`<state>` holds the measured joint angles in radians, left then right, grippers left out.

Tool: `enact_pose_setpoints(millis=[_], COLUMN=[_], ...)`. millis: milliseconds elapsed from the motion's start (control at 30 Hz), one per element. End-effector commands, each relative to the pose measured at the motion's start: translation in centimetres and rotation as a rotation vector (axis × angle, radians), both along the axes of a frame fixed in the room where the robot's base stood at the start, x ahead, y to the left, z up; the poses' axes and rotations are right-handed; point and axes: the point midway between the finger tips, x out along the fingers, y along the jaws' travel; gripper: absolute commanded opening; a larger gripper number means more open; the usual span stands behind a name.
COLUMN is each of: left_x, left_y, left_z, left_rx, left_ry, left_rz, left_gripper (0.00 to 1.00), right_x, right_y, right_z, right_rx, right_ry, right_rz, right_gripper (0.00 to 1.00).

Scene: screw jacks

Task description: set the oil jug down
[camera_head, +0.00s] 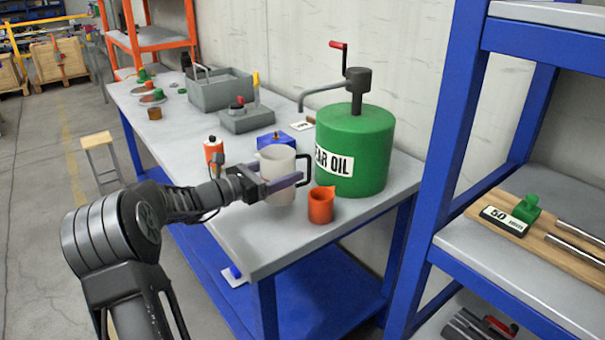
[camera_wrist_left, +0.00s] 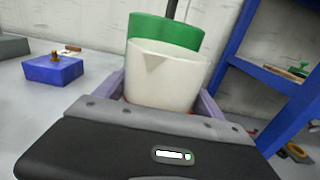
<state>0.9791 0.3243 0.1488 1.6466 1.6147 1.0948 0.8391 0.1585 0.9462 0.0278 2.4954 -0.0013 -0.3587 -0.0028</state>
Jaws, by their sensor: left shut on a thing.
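The oil jug is a cream-white jug (camera_head: 277,168) with a black handle on its right side. It is upright at the near edge of the grey workbench, in front of the green gear oil drum (camera_head: 357,150). My left gripper (camera_head: 284,186) is shut on the jug, with purple fingers along its sides. In the left wrist view the jug (camera_wrist_left: 165,78) stands between the fingers, its spout facing the camera. Its base is hidden there, and I cannot tell whether it touches the bench. My right gripper is out of view.
An orange cup (camera_head: 321,206) stands just right of the jug. A blue rack (camera_head: 440,150) stands at right.

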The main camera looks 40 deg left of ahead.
Motion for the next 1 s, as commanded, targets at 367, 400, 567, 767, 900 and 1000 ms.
enact_pose_setpoints(millis=[367, 400, 567, 767, 900, 1000], left_x=[6.4, 6.4, 6.4, 6.4, 6.4, 6.4], left_y=[-1.9, -1.9, -1.9, -1.9, -1.9, -1.9], left_z=[0.2, 0.2, 0.2, -0.7, -2.6, -3.3], left_rx=[0.000, 0.000, 0.000, -0.002, -0.003, -0.002], left_ry=[-0.003, -0.003, -0.003, 0.000, 0.000, -0.001], left_rz=[0.000, 0.000, 0.000, 0.000, 0.000, 0.000], left_gripper=[0.09, 0.09, 0.09, 0.09, 0.09, 0.09], right_x=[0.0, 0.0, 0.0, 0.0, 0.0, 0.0], right_y=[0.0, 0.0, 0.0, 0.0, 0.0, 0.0], right_z=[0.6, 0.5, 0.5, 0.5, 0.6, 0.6], right_rx=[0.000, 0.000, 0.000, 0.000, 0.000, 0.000], right_ry=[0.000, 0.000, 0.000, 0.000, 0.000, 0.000], right_rz=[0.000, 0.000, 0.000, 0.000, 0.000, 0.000], right_gripper=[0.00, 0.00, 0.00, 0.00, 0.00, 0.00])
